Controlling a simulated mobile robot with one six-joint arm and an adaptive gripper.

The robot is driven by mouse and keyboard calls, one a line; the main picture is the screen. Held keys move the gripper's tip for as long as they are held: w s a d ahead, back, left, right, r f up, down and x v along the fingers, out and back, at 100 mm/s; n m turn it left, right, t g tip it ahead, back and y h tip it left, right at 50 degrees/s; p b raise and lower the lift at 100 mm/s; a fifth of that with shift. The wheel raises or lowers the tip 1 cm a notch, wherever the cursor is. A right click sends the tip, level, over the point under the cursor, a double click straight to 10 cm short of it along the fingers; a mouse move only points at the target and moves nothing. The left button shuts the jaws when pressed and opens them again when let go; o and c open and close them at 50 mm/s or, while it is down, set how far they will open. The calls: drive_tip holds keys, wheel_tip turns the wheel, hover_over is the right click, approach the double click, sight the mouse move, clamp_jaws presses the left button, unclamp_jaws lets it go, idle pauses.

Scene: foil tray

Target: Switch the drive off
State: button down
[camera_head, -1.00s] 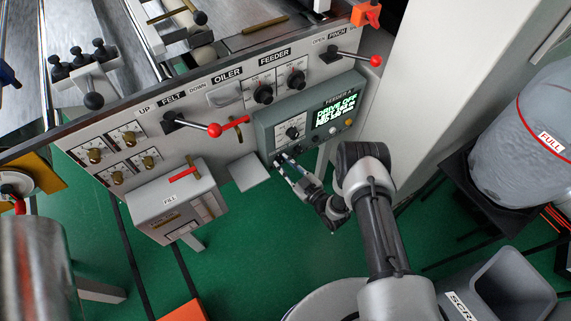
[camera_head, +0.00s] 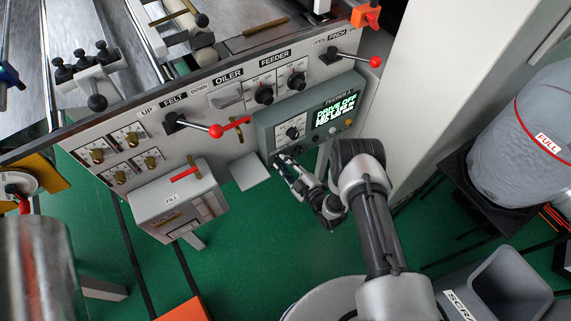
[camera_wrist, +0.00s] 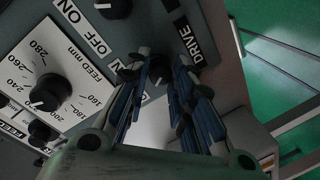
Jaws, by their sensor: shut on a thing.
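The grey feeder control box (camera_head: 268,140) hangs on the front of the machine. Its green-lit display (camera_head: 336,112) appears to read "DRIVE OFF" on the top line; the lower lines are too small to read. My gripper (camera_head: 281,160) is at the box's lower left corner, where it hides the drive knob. In the wrist view my gripper (camera_wrist: 164,72) is closed around the dark drive knob (camera_wrist: 160,73), beside the "DRIVE" label (camera_wrist: 189,39).
A feed dial (camera_wrist: 50,92) and another black knob (camera_wrist: 113,7) sit close by on the panel. The red-knobbed felt lever (camera_head: 215,131) sticks out to the left. The fill box (camera_head: 165,205) stands lower left. Green floor lies open below my arm.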

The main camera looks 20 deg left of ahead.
drive_tip(key=c, duration=1.4)
unclamp_jaws()
drive_tip(key=shift+o, duration=0.2)
drive_tip(key=v, duration=1.2)
